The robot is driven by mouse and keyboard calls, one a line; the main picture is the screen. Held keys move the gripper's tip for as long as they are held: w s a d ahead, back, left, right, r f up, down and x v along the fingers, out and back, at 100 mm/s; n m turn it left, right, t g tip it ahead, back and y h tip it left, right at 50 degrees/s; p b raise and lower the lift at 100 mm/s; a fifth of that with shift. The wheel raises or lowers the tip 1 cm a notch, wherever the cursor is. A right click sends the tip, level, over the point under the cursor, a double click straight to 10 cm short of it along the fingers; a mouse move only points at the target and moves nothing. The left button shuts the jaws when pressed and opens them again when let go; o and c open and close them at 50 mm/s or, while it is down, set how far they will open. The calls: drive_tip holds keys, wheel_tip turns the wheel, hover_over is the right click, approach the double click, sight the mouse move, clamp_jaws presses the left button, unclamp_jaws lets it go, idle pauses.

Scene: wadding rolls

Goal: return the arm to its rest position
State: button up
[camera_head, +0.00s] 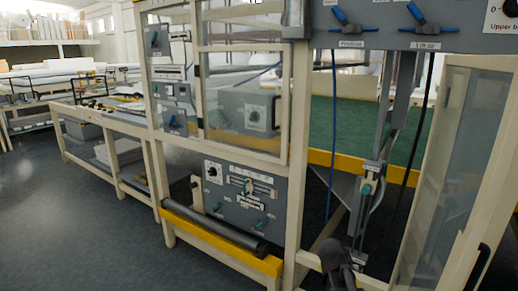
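A dark part of my arm (338,265) rises from the bottom edge, right of centre, in front of the machine's lower frame. It is small and dark, and no separate fingertips can be made out. I cannot tell whether my gripper is open or shut, or whether it holds anything. Most of my arm is outside the picture.
A cream-framed machine with a grey control panel (240,195) and a yellow-edged roller (225,235) stands close ahead. A glazed door (440,180) is at right. Blue-handled valves (345,22) hang above. Workbenches (110,135) stand at left. Grey floor (70,235) is clear at lower left.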

drive_tip(key=s+a+f+n+g+y, duration=0.3)
drive_tip(key=s+a+n+g+y, duration=0.25)
drive_tip(key=s+a, duration=0.75)
wheel_tip(320, 180, up, 20)
drive_tip(key=p, duration=2.1)
drive_tip(key=shift+r+t+y, duration=0.15)
drive_tip(key=shift+t+y, duration=0.3)
drive_tip(key=shift+s+d+m, duration=0.1)
drive_tip(key=shift+m, duration=0.15)
drive_tip(key=shift+c, duration=0.2)
drive_tip(key=c, duration=0.3)
drive_tip(key=shift+c, duration=0.4)
